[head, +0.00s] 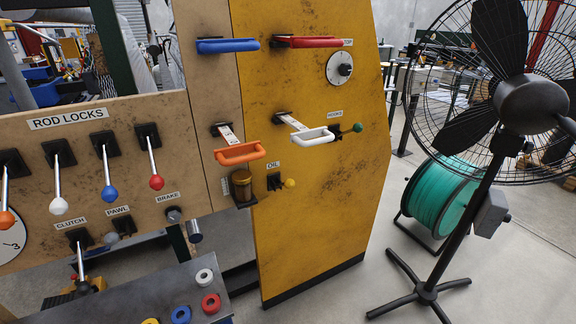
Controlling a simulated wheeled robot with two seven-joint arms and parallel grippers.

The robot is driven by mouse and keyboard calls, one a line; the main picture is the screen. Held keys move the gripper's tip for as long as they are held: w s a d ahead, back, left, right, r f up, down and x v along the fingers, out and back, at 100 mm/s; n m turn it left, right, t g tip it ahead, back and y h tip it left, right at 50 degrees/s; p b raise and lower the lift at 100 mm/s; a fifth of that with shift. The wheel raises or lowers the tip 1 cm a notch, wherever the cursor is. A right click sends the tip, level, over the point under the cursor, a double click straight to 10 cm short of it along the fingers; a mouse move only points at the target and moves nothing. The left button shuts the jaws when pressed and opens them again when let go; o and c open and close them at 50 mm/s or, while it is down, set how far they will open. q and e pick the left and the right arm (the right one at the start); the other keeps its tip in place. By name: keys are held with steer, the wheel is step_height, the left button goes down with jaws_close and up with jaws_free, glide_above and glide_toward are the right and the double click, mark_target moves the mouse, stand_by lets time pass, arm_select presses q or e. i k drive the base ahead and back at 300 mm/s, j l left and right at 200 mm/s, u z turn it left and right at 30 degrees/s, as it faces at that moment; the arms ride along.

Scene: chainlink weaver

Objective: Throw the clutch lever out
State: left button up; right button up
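The clutch lever (80,262) is at the lower left of the head view, under the CLUTCH label (70,223) on the tan panel. Its black base sits on the panel and its pale metal rod hangs down from it. The lower end is dark and hard to make out against the clutter behind it. Neither of my grippers shows in this view.
Above it, under ROD LOCKS (68,118), hang several knobbed levers. PAWL (118,211) and BRAKE (167,198) controls sit to its right. A grey bench (130,298) with coloured rings stands below. A yellow panel (310,200) and a fan (530,100) are further right.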

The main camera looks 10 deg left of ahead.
mark_target(84, 288)
steer(key=u, duration=1.95)
